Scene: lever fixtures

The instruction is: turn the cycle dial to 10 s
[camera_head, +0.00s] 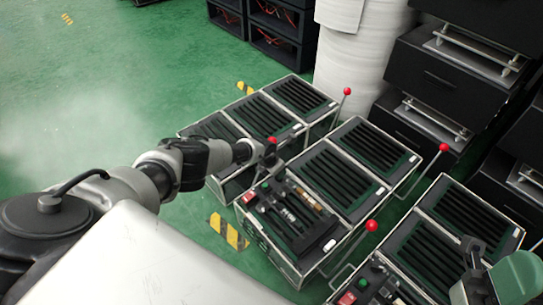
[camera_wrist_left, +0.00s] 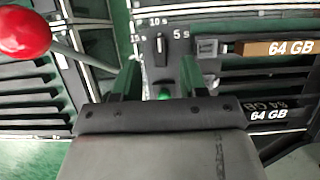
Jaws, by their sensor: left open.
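The cycle dial (camera_wrist_left: 162,48) is a small black knob in the upper middle of the left wrist view. Labels reading 10 s (camera_wrist_left: 158,22) above it and 5 s (camera_wrist_left: 181,33) to its right are legible. Its bar stands roughly upright in the picture; which label it points at I cannot tell for sure. My left gripper (camera_wrist_left: 158,75) is open, its two dark green fingers apart just below the dial, with nothing seen between them but a green button partly hidden. In the head view my left gripper (camera_head: 270,156) is over the fixtures; the dial is not distinguishable there. My right gripper (camera_head: 474,254) is at lower right, its jaws unclear.
A red ball-topped lever (camera_wrist_left: 24,33) stands left of the dial in the wrist view. Brown (camera_wrist_left: 275,48) and black 64 GB modules lie to the right. Several slatted fixtures with red-knobbed levers (camera_head: 371,226) stand close together. Green floor (camera_head: 200,50) is open at upper left.

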